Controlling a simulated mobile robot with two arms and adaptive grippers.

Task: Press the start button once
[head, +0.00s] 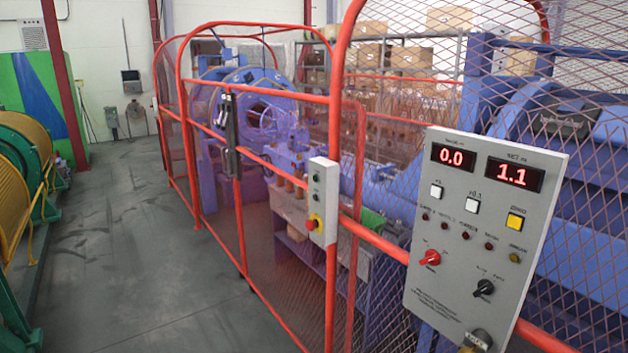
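A small grey button box (323,201) hangs on the red fence in the middle of the head view. A red mushroom button (311,224) on a yellow base sits low on it, with smaller buttons above. A larger grey control panel (485,235) stands at the right, with red displays reading 0.0 and 1.1. It has two white buttons (436,191), a yellow button (515,222), a red knob (430,258) and a black knob (484,288). The labels are too small to read, so I cannot tell which button is start. Neither gripper is in view.
A red mesh fence (238,215) encloses the blue strander (255,108) and runs away to the back left. Yellow cable reels (24,160) with green flanges stand at the left. The grey floor (150,240) between them and the fence is clear.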

